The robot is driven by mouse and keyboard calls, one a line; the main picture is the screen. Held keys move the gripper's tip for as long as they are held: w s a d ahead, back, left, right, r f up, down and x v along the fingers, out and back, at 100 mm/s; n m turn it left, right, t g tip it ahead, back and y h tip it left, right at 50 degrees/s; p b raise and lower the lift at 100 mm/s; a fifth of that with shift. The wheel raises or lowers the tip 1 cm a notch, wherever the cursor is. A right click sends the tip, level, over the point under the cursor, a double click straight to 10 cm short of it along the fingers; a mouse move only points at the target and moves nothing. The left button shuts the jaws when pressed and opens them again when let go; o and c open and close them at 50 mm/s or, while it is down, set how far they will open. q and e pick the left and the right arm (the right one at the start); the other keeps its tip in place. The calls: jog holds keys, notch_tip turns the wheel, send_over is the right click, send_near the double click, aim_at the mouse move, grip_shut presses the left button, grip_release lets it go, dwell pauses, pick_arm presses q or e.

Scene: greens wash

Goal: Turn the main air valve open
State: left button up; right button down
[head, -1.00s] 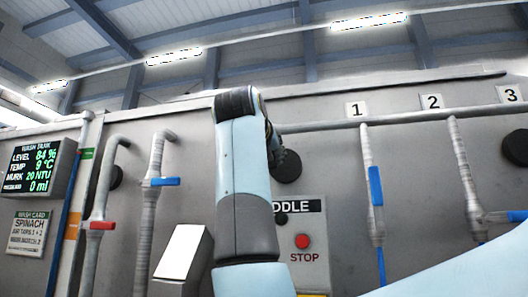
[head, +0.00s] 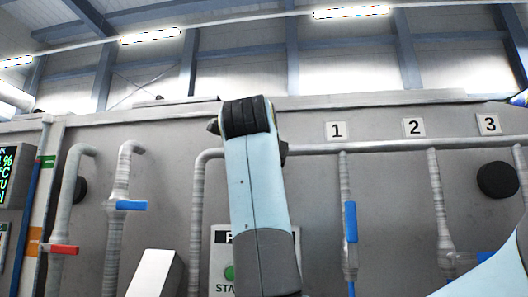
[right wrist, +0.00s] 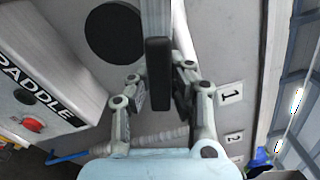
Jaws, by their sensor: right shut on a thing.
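I cannot tell clearly whether this bar is the main air valve's lever. In the head view my light blue arm rises in the middle and hides part of the grey overhead pipe (head: 390,146) and the wall. The right gripper's fingers are hidden there. No label naming the main air valve is readable. My left gripper is not in view.
Pipes drop under labels 1 (head: 336,131), 2 (head: 414,128) and 3 (head: 488,124); the first has a blue handle (head: 350,222). Left are pipes with a red handle (head: 64,249) and a blue handle (head: 132,205). The paddle panel (right wrist: 45,85) stands close beside the right gripper.

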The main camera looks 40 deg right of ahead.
jog(key=r+n+p, duration=0.1)
jog(key=p, duration=0.1)
jog(key=r+n+p, duration=0.1)
jog(key=shift+s+d+r+n+p, duration=0.15)
jog(key=shift+s+n+p, duration=0.05)
jog(key=shift+n+p, duration=0.2)
jog(key=shift+r+n+p, duration=0.25)
jog(key=shift+n+p, duration=0.45)
jog(key=shift+p, duration=0.15)
jog(key=c, duration=1.2)
grip_release()
jog(key=shift+o, duration=0.2)
jog(key=shift+r, duration=0.1)
